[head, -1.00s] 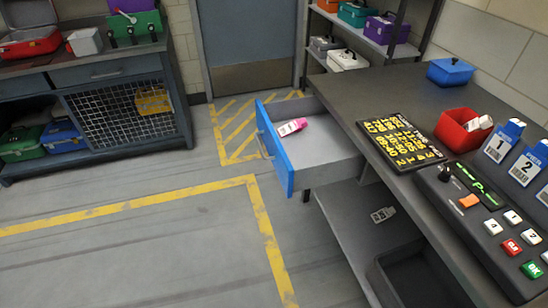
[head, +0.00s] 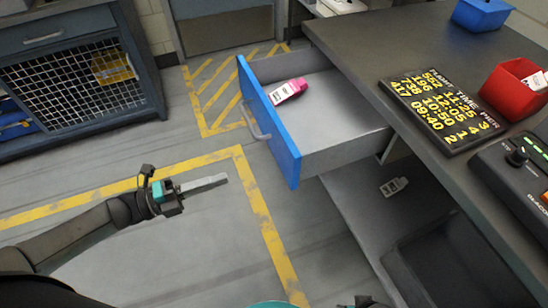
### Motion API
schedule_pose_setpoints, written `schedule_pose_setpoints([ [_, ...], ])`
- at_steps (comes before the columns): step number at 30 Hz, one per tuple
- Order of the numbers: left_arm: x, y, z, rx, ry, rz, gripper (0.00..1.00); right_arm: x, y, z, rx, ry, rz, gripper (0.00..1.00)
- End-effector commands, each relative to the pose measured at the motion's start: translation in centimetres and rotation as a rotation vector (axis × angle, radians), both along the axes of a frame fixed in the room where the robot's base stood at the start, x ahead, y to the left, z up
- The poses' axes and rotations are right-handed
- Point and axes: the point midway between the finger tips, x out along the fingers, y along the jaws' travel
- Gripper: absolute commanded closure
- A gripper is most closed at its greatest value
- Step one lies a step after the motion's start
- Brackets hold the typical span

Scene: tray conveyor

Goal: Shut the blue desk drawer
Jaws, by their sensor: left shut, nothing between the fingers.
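The blue-fronted desk drawer (head: 268,128) is pulled well out from the left side of the dark desk (head: 370,40). It has a grey handle (head: 256,121) on its front and a grey inside. A pink-and-white bottle (head: 288,90) lies in the drawer. My left gripper (head: 222,181) is shut and empty, over the floor to the left of the drawer front and a little lower in the picture. It is apart from the drawer and its handle. My right gripper does not show clearly; only small parts of my body show at the bottom edge.
A timetable board (head: 438,112), a red box (head: 515,90) and a blue box (head: 482,14) are on the desk. The floor left of the drawer is clear.

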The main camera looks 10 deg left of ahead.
Motion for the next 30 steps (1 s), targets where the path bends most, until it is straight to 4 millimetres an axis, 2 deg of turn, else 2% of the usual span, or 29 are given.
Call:
schedule_pose_setpoints([
  [15,5.9,-8.5,0.0,-0.004,0.0,0.003,1.0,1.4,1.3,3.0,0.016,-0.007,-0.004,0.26],
  [21,7.0,-10.2,-0.1,-0.002,0.003,0.004,1.0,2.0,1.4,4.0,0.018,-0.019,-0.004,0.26],
  [30,7.3,-10.7,0.0,-0.001,0.005,0.005,1.0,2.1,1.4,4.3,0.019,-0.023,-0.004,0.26],
])
